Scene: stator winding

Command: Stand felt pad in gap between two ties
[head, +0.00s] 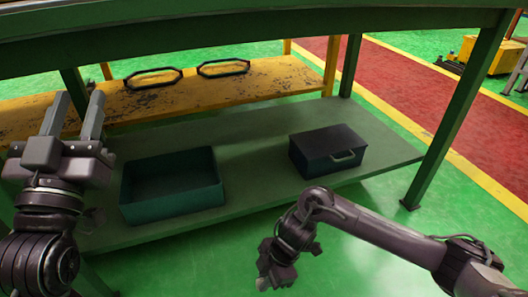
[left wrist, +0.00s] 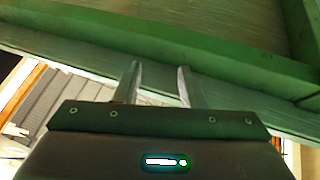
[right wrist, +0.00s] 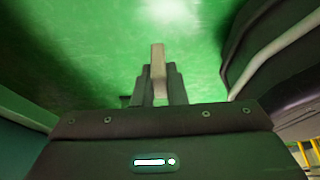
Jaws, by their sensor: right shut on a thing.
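My right gripper (right wrist: 159,84) is shut on a thin, light grey-tan strip, which looks like the felt pad (right wrist: 158,60). The pad stands out past the fingertips, with green floor behind it. In the head view my right gripper (head: 274,274) hangs low at the bottom centre, in front of the lower shelf; the pad cannot be made out there. My left gripper (head: 76,116) is raised at the left, fingers apart and empty; its open fingers also show in the left wrist view (left wrist: 157,82). The ties and the gap between them are not in view.
A green bench frame (head: 452,110) spans the view overhead. Its lower shelf (head: 250,150) holds an open teal bin (head: 172,209) and a dark lidded box (head: 328,149) with a handle. Behind is a yellow bench (head: 190,98) with two black-rimmed frames (head: 153,78).

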